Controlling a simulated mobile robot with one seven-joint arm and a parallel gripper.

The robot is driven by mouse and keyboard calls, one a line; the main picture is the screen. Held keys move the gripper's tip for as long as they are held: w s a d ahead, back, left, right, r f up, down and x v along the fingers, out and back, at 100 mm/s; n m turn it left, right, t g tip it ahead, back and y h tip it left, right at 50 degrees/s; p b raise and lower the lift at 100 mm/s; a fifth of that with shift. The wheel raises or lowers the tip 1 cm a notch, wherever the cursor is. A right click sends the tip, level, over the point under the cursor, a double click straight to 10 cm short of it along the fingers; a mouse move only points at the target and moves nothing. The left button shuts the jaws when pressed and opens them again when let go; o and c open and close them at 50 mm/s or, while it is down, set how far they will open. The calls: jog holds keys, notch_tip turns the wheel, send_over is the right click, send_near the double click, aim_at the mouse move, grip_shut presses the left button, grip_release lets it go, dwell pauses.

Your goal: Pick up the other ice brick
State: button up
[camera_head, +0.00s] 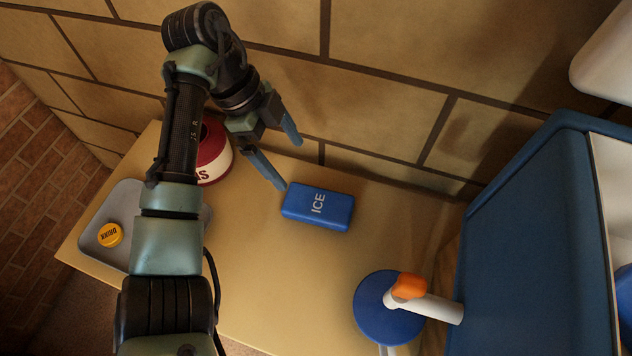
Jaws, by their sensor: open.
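A blue ice brick (318,206) marked "ICE" lies flat on the tan table, near the wall side. My gripper (288,165) has two blue fingers spread apart with nothing between them. It is up and to the left of the brick in the view. The lower fingertip appears close to the brick's upper left corner; I cannot tell whether it touches. No second ice brick shows in this view.
A red and white round container (213,158) stands behind my arm. A blue disc (385,318) with a white and orange fitting (408,288) adjoins a large blue box (530,230).

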jog(key=b, duration=0.3)
send_near(318, 202)
jog(key=shift+x, duration=1.15)
jog(key=shift+b+x, duration=0.9)
jog(key=shift+x, duration=2.25)
jog(key=shift+r, duration=0.1)
jog(key=c, duration=1.4)
